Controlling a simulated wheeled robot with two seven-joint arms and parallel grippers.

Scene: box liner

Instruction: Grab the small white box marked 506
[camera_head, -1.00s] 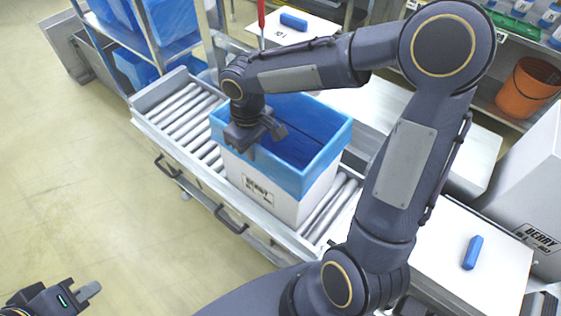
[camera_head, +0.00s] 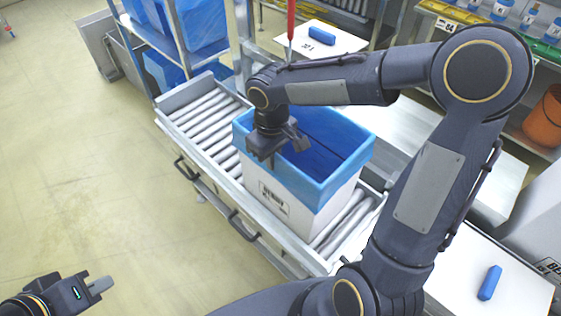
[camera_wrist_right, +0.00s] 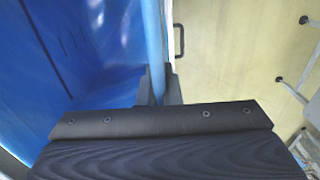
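I cannot make out a small white box marked 506 in either view. A larger white box (camera_head: 277,207) with a blue liner (camera_head: 333,187) folded over its rim stands on the roller conveyor; its label is too small to read surely. My right gripper (camera_head: 280,147) is at the box's left rim. In the right wrist view, the fingers (camera_wrist_right: 160,90) sit close together on both sides of the liner's edge (camera_wrist_right: 154,45), seemingly shut on it. My left gripper (camera_head: 98,287) is low at the left over the floor, away from everything; its finger gap is unclear.
The roller conveyor (camera_head: 202,127) runs diagonally under the box. White tables with blue objects (camera_head: 321,35) (camera_head: 489,282) stand behind and at the right. A shelf with blue bins (camera_head: 200,24) is at the upper left. An orange bucket (camera_head: 545,118) is at the right. The left floor is clear.

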